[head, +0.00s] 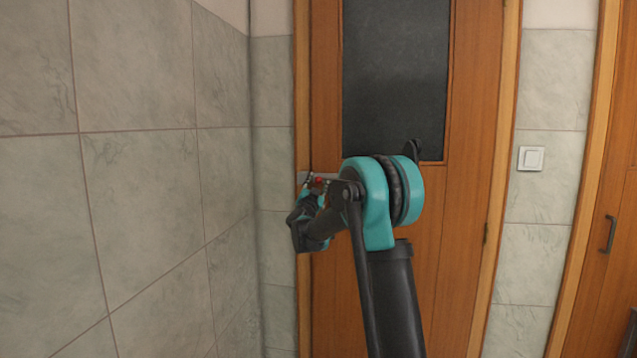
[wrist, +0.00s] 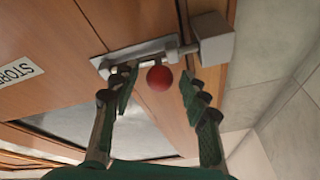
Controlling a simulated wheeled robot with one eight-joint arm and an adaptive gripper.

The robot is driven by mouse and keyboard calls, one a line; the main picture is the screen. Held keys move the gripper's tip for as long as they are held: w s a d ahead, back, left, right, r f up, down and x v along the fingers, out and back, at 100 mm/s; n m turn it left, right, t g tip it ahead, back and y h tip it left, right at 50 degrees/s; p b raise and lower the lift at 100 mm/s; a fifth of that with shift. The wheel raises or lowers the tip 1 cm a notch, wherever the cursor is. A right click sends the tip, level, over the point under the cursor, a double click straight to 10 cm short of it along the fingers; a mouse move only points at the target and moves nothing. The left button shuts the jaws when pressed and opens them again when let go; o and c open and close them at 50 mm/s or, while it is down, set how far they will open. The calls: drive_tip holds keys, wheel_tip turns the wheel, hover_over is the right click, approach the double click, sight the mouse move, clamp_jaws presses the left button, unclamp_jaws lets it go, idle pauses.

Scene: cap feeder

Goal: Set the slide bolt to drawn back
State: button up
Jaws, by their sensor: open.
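The slide bolt (wrist: 140,57) is a grey metal plate and rod on the wooden door, with a round red knob (wrist: 159,78). Its rod reaches across the door edge to the grey keeper block (wrist: 214,42). In the head view the red knob (head: 319,181) shows small at the door's left edge, partly covered by my arm. My gripper (wrist: 157,90) is open in the wrist view, one finger on each side of the knob, with a gap visible on the right. Whether the left finger touches the knob I cannot tell.
The brown door (head: 465,220) has a dark panel (head: 396,75). A white label (wrist: 17,72) shows at the left in the wrist view. A tiled wall (head: 140,190) stands close at the left. A light switch (head: 531,158) and another door (head: 606,260) are at the right.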

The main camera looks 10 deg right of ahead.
drive_tip(key=shift+w+d+r, duration=0.25)
drive_tip(key=shift+w, duration=0.4)
drive_tip(key=shift+c, duration=0.4)
clamp_jaws()
